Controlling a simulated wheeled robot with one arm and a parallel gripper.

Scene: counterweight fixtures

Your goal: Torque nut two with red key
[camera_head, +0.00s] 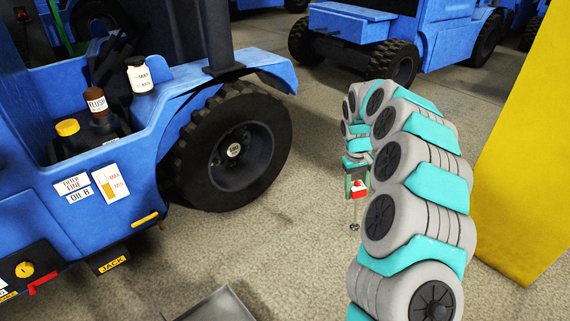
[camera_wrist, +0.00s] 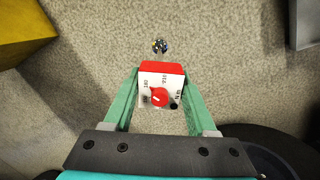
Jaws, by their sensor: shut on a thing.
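My gripper (camera_wrist: 160,100) is shut on the red key (camera_wrist: 162,68), with its green fingers on either side of it. The key has a red body, a white dial face with a red knob, and a metal shaft ending in a socket (camera_wrist: 160,46). In the head view the red key (camera_head: 358,189) hangs upright with its socket low, over the floor and right of the wheel. The blue vehicle's front wheel (camera_head: 233,150) has a hub with a small pale label at its centre. I cannot make out separate numbered nuts on it.
A blue vehicle (camera_head: 60,205) with bottles on its deck stands at left. A grey metal tray (camera_head: 222,303) lies on the floor in front. A yellow pillar (camera_head: 525,150) stands at right. Another blue vehicle (camera_head: 385,35) is behind. Floor between wheel and arm is clear.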

